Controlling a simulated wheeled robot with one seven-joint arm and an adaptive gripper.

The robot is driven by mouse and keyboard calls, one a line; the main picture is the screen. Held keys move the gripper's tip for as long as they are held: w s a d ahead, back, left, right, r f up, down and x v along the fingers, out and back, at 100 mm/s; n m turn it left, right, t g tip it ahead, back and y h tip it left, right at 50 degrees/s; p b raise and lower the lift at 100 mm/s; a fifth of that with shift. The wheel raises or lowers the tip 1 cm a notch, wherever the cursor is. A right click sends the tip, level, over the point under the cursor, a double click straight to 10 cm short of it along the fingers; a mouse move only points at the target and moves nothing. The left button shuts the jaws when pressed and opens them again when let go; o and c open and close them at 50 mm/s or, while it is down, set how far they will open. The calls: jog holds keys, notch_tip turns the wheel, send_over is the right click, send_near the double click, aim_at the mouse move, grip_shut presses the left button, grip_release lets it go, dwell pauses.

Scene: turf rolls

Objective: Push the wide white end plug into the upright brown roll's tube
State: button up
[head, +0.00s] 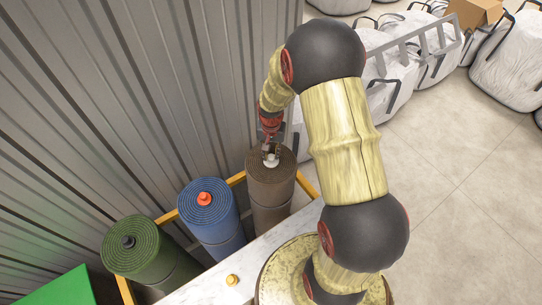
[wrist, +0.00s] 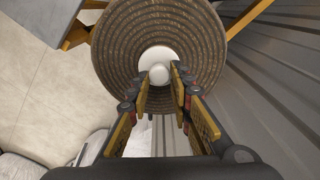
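The upright brown roll (head: 270,190) stands right of the blue roll in the head view. Its spiral top end (wrist: 115,50) faces the camera in the wrist view. The wide white end plug (wrist: 153,55) has a pale disc and a round knob. It is at the centre of the roll's end, over the tube mouth, which it hides. My gripper (wrist: 160,80) points at the roll's end, with its fingertips on either side of the knob and seemingly closed on it. In the head view the plug (head: 271,161) shows small below my gripper (head: 270,150). How deep it sits cannot be told.
The blue roll (head: 209,222) has an orange plug (head: 204,198); the green roll (head: 150,252) has a dark plug (head: 128,242). A yellow plug (head: 232,280) sits on the pale bench (head: 205,287). A ribbed metal wall (head: 130,110) stands close behind. White bags (head: 400,75) stand at the back right.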

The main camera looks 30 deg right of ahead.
aim_at(272, 158)
jog(key=shift+o, duration=0.7)
jog(key=shift+d+f, duration=0.1)
jog(key=shift+f, duration=0.05)
jog(key=o, duration=0.3)
jog(key=shift+s+a+f, duration=0.1)
jog(key=shift+s+a, duration=0.1)
jog(key=shift+s, duration=0.05)
notch_tip(272, 158, up, 12)
jog(key=shift+s+a, duration=0.15)
jog(key=shift+s, duration=0.05)
jog(key=shift+s, duration=0.1)
